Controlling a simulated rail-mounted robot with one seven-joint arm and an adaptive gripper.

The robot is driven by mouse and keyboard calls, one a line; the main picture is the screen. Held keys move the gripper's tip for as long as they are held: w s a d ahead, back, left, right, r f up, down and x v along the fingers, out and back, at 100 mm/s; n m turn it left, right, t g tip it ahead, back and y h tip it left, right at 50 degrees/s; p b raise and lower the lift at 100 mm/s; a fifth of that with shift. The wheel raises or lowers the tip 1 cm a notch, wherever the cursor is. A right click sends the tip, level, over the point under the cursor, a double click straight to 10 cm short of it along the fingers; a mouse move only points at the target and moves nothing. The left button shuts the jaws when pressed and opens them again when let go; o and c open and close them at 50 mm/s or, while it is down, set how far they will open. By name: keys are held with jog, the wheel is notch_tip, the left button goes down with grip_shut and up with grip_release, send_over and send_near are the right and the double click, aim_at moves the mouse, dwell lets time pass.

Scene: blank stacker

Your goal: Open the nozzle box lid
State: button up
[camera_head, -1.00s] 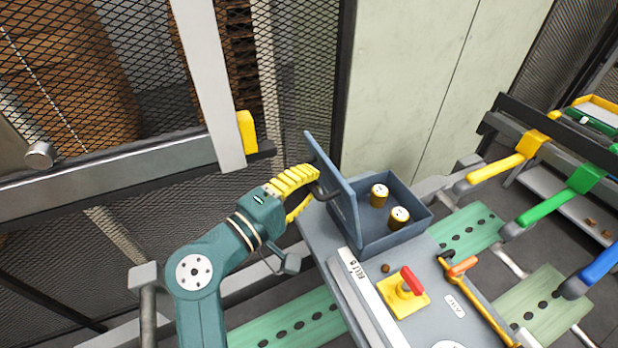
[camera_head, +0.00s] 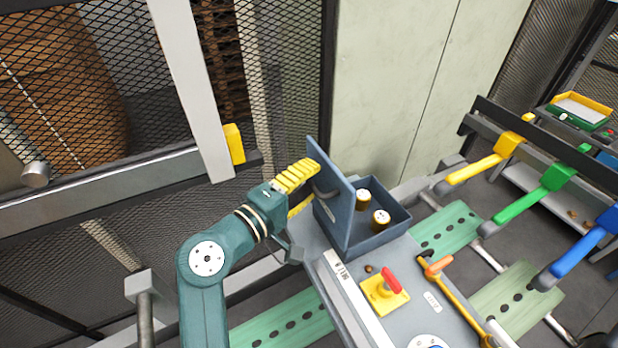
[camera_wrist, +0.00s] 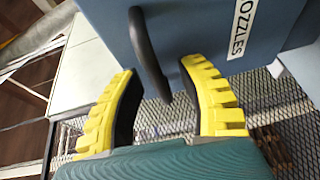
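The blue-grey nozzle box (camera_head: 385,238) sits on the grey bench panel with its lid (camera_head: 340,205) standing steeply raised at its left side. Two brass-coloured nozzles (camera_head: 380,219) show inside. In the wrist view the lid face (camera_wrist: 195,35) carries a NOZZLES label and a dark curved handle (camera_wrist: 146,48). My gripper (camera_head: 314,186) is at the lid's left side, by the handle. In the wrist view its yellow fingers (camera_wrist: 158,70) are spread apart, with part of the handle between the tips and clear space on both sides. In the head view the fingers partly hide the handle.
A red switch on a yellow base (camera_head: 385,288) and an orange-handled lever (camera_head: 450,295) are on the panel in front of the box. A mesh fence (camera_head: 60,100) stands behind my arm. Yellow, green and blue arms (camera_head: 545,195) are at right.

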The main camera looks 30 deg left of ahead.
jog(key=v, duration=1.2)
jog(key=shift+d, duration=0.1)
